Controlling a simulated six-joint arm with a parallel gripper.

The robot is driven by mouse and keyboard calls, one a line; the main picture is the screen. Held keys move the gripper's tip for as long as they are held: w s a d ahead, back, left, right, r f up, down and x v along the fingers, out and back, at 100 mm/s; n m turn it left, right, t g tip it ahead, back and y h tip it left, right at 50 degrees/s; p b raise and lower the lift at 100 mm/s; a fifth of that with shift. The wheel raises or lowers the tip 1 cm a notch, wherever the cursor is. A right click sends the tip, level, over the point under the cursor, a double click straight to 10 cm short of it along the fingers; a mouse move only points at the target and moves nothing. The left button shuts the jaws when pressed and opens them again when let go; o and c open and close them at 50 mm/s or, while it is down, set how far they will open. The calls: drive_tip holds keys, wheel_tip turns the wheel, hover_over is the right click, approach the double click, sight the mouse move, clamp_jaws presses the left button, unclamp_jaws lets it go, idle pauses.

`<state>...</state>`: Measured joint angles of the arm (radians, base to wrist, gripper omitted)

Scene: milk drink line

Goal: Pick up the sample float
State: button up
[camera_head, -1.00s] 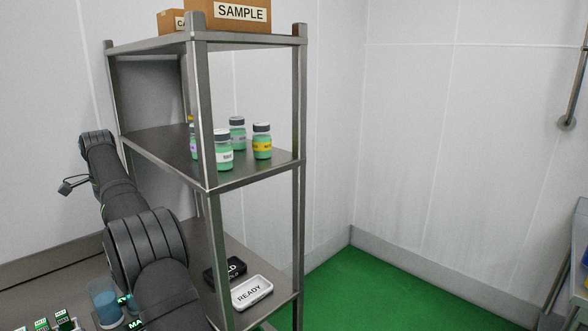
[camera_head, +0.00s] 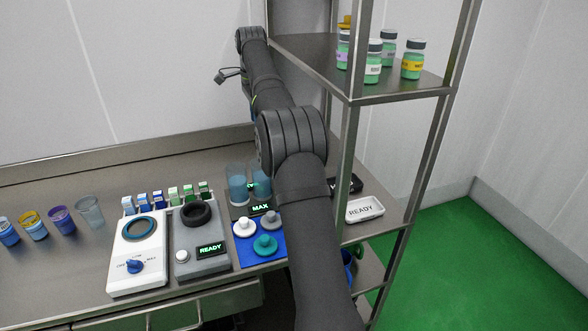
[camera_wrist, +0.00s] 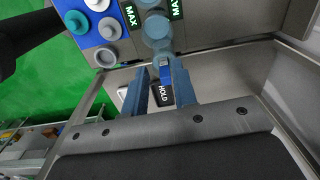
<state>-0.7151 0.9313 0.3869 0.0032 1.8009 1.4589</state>
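Nothing in view is labelled as a sample float, so I cannot tell which object it is. Knobbed discs stand on a blue mat (camera_head: 247,260): a white one (camera_head: 244,229), a grey one (camera_head: 270,220) and a teal one (camera_head: 265,245). In the wrist view the teal disc (camera_wrist: 76,21) and a grey disc (camera_wrist: 110,29) are at upper left, outside the fingers. My gripper (camera_wrist: 161,68) is open, its two blue fingers apart. A small blue piece (camera_wrist: 166,71) shows between the fingertips; contact is unclear. The head view hides my gripper behind my arm.
Bluish beakers (camera_head: 238,184) stand beside the mat, near a MAX display. A white READY tray (camera_head: 365,210) and a black HOLD tray (camera_wrist: 160,95) lie by the shelf post (camera_head: 351,150). Several bottles (camera_head: 412,62) stand on the shelf above. Two devices (camera_head: 138,255) (camera_head: 200,250) occupy the bench's left.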

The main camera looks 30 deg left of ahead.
drive_tip(key=w+d+r, duration=0.3)
drive_tip(key=w+d, duration=0.3)
drive_tip(key=f, duration=1.7)
drive_tip(key=shift+s+f, duration=0.25)
clamp_jaws()
